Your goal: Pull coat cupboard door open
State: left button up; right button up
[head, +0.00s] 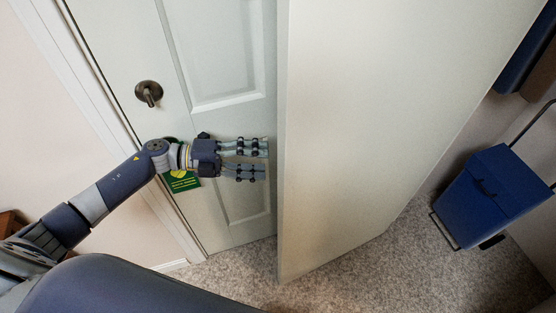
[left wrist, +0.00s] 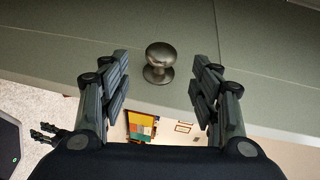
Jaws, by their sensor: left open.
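A tall pale door panel (head: 375,120) stands swung out across the middle of the head view, its near edge facing me. Left of it is a pale panelled door (head: 225,55) with a dark metal knob (head: 148,93). My left gripper (head: 266,160) is open and empty, its fingers pointing right, close to the panel's edge in the picture. In the left wrist view a round dark knob (left wrist: 160,60) on a grey-green surface appears between the spread fingers, apart from them. I cannot tell whether it is the same knob. Small dark fingers (left wrist: 45,132), likely my right gripper, show at the left.
A blue wheeled case (head: 490,195) stands on the carpet (head: 350,275) right of the panel, with dark hanging items (head: 525,50) above. A green sign or box (head: 182,183) shows behind my left wrist. A cream wall (head: 60,130) and white door frame lie at the left.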

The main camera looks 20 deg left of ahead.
pick_arm(q)
jog(key=shift+v, duration=1.55)
jog(key=shift+w, duration=0.1)
